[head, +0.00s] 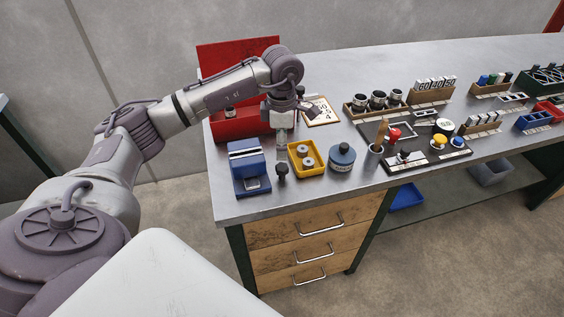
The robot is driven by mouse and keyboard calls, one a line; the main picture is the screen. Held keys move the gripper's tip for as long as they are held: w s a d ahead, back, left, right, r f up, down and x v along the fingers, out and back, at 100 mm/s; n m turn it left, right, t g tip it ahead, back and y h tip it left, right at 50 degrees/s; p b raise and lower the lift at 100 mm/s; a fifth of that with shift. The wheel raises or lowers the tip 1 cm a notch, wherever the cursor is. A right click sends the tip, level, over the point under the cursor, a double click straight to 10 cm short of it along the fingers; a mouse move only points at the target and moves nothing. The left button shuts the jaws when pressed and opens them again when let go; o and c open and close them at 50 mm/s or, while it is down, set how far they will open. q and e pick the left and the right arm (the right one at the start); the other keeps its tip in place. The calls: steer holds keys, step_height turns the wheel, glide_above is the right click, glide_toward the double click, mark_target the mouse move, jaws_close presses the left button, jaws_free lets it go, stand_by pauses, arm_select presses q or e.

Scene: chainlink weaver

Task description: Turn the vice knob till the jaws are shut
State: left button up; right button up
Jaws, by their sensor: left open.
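The blue vice (249,172) stands near the front left corner of the bench, with pale jaw strips along its top. A black knob (282,169) shows just to its right, close to the bench's front edge. My left gripper (284,118) is open, above and behind the knob, and appears apart from it. A grey upright piece below the gripper partly blurs its fingertips. How wide the gap between the vice jaws is cannot be told from here. My right gripper is not in view.
A yellow tray (295,165) with metal rings and a dark blue round container (342,157) stand right of the knob. An open red box (233,122) is behind the vice. Tools and racks crowd the right. A bare strip of bench (300,200) runs along the front.

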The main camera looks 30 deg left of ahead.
mark_target(282, 166)
arm_select(q)
step_height(282, 166, down, 8)
steer(key=shift+f+p, duration=0.15)
steer(key=shift+p, duration=0.6)
